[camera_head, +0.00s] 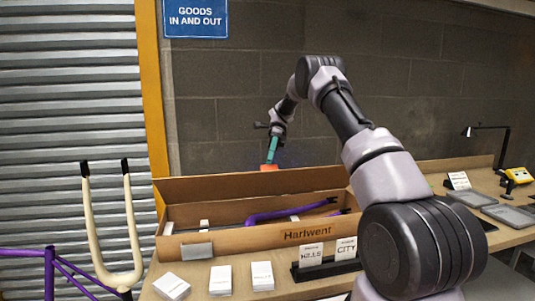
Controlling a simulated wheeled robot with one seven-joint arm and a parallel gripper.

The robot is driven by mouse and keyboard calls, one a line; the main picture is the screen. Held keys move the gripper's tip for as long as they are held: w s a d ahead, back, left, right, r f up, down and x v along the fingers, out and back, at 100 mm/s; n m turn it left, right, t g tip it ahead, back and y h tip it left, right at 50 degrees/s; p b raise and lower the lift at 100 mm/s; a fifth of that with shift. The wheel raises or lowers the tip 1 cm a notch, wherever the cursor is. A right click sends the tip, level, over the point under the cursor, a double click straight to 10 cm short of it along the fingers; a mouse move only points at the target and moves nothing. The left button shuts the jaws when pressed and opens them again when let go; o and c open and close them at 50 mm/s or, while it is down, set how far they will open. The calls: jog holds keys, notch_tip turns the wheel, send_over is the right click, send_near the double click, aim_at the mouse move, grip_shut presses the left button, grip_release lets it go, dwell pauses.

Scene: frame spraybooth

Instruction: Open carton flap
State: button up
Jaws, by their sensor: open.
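A long brown carton (249,236) marked "Harlwent" stands on the bench, its top open to view. A cardboard panel (238,186) stands up along its far side; I cannot tell whether it is a flap or the wall. Purple tubing (290,212) and small white pieces lie inside. My gripper (270,161) is beyond the far panel, pointing down, small in the view. Its teal part ends by an orange patch (268,168) just above the panel's top edge. The tips are too small to show whether they touch the cardboard. My arm hides the carton's right end.
Several white boxes (220,280) and a black stand with "HILLS" and "CITY" cards (311,255) sit before the carton. A purple frame with a pale fork (135,235) stands left.

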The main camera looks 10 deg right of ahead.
jog(key=shift+w+r, duration=1.9)
jog(key=shift+w, duration=0.25)
jog(key=s+r, duration=0.5)
jog(key=r, duration=0.1)
jog(key=shift+s, duration=0.25)
